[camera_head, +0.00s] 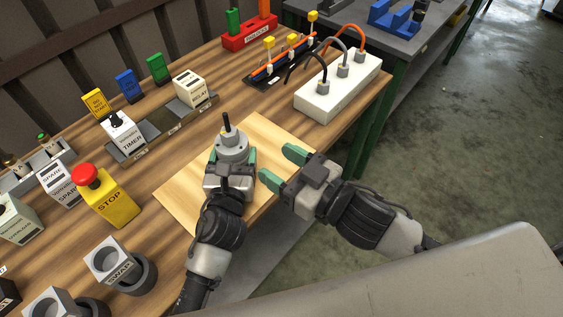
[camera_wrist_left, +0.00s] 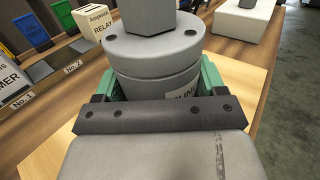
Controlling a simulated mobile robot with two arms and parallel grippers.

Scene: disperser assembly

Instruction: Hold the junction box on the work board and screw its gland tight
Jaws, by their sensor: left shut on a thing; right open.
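The junction box (camera_head: 232,146) is a round grey body standing upright on the pale wooden work board (camera_head: 178,192). The gland (camera_head: 227,128) sits on its top, with a dark cable end sticking up. My left gripper (camera_head: 232,162) is shut around the box, its green fingers on either side. The left wrist view shows the box (camera_wrist_left: 155,65) close up between the green fingers, with the gland's grey hex part (camera_wrist_left: 150,15) on top. My right gripper (camera_head: 281,168) is open and empty, to the right of the box and apart from it. The box's lower part is hidden by my left gripper.
A white block with several cable glands (camera_head: 335,92) stands behind right. A yellow stop button box (camera_head: 108,205) and a timer block (camera_head: 122,132) stand left. A relay block (camera_head: 190,88) sits on a rail behind. The table edge runs under my right gripper; the board's right part is clear.

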